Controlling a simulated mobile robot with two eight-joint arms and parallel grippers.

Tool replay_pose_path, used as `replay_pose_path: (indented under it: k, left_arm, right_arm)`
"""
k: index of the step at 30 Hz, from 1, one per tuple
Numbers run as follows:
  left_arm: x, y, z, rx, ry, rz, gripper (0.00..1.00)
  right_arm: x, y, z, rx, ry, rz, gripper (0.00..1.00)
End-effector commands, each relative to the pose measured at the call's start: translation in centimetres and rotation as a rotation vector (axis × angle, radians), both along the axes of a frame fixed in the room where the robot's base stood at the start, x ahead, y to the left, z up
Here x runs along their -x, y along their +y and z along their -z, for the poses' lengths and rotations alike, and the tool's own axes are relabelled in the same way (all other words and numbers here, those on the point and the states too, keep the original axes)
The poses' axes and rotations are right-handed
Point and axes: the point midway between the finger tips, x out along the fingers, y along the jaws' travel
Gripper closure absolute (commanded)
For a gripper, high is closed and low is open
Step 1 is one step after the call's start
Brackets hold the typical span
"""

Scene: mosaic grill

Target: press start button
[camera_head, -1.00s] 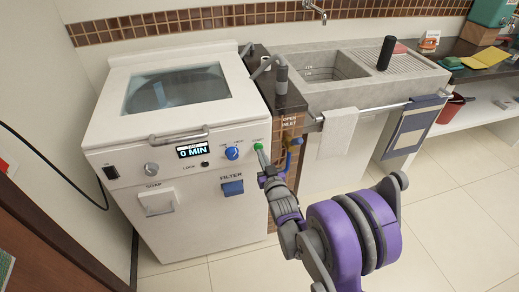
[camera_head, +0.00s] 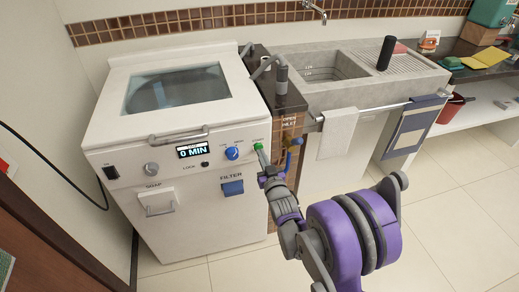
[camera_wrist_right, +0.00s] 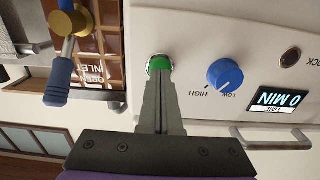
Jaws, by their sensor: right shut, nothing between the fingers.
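The green start button (camera_head: 258,146) sits at the right end of the white washing machine's front panel, right of the blue HIGH/LOW knob (camera_head: 232,153). My right gripper (camera_head: 261,152) is shut and empty, with its tips at the button. In the right wrist view, the closed fingers (camera_wrist_right: 160,80) overlap the lower part of the green button (camera_wrist_right: 159,64). I cannot tell how far the button is pushed in. The display (camera_head: 194,151) reads 0 MIN. My left gripper is not in view.
A blue-handled inlet valve (camera_wrist_right: 62,60) stands close beside the panel on the pipe wall. A blue filter latch (camera_head: 232,187) and a soap drawer (camera_head: 157,201) are lower on the machine. A concrete sink (camera_head: 345,91) stands to the right. Tiled floor in front is clear.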

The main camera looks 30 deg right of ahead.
Motion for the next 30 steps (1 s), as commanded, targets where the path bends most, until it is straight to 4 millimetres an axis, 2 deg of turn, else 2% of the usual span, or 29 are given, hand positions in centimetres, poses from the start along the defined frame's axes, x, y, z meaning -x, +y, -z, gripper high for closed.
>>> replay_pose_path:
  k: [22,30]
  left_arm:
    - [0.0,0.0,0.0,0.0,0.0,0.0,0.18]
    - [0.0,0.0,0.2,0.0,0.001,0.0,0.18]
  right_arm:
    - [-1.0,-0.2,0.0,0.0,0.0,0.0,1.0]
    - [0.2,0.0,0.0,0.0,0.0,0.0,1.0]
